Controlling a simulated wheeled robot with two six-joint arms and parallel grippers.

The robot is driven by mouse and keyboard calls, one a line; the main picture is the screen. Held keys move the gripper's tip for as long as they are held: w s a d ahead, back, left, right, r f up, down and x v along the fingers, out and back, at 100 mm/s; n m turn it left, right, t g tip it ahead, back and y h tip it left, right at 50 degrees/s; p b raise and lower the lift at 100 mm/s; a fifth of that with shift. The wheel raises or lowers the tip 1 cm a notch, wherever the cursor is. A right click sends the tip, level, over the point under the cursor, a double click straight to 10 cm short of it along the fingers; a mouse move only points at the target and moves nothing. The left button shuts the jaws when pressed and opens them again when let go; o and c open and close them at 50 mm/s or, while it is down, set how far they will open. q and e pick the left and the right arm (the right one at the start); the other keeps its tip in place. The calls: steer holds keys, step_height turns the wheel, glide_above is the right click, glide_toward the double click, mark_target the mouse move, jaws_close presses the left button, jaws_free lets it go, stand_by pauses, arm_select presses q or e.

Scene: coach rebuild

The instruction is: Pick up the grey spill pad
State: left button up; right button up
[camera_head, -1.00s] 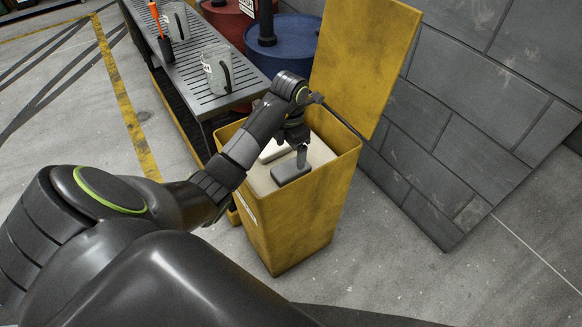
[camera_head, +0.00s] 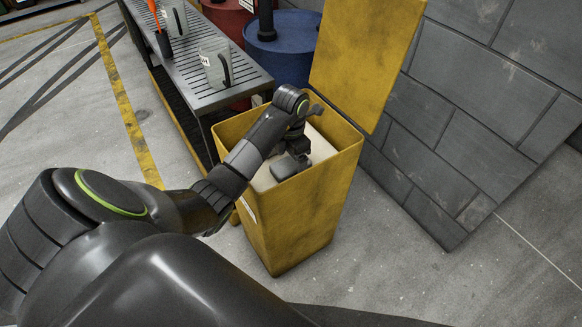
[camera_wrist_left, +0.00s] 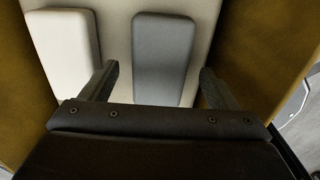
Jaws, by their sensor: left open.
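The grey spill pad (camera_head: 289,168) lies on a pale surface inside the yellow bin (camera_head: 300,230). In the left wrist view the grey pad (camera_wrist_left: 165,58) is a rounded block between my fingers, with a gap on either side. My left gripper (camera_head: 300,152) reaches down into the bin just above the pad. Its fingers also show in the left wrist view (camera_wrist_left: 157,82), apart and empty. A white pad (camera_wrist_left: 63,50) lies to the left of the grey one. My arm hides part of the bin's inside. My right gripper is not in view.
The bin's lid (camera_head: 365,55) stands open at the back. A slatted metal bench (camera_head: 192,70) with clear jugs (camera_head: 215,64) stands to the left, with a blue drum (camera_head: 285,45) behind. A grey block wall (camera_head: 470,120) is at the right. Floor in front is open.

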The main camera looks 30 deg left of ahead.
mark_target(291, 163)
arm_select(q)
step_height(291, 163, down, 2)
steer(key=shift+f, duration=0.1)
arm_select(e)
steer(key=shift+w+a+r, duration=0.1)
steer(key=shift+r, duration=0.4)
arm_select(q)
steer(key=c, duration=1.1)
steer(key=shift+o, duration=0.2)
steer(key=shift+r, duration=0.2)
steer(key=shift+r, duration=0.2)
step_height(291, 163, up, 5)
steer(key=shift+r+p, duration=0.1)
steer(key=shift+p, duration=0.55)
step_height(291, 163, up, 3)
steer(key=p, duration=0.3)
steer(key=shift+r, duration=0.2)
steer(key=shift+r+p, duration=0.35)
steer(key=shift+p, duration=0.25)
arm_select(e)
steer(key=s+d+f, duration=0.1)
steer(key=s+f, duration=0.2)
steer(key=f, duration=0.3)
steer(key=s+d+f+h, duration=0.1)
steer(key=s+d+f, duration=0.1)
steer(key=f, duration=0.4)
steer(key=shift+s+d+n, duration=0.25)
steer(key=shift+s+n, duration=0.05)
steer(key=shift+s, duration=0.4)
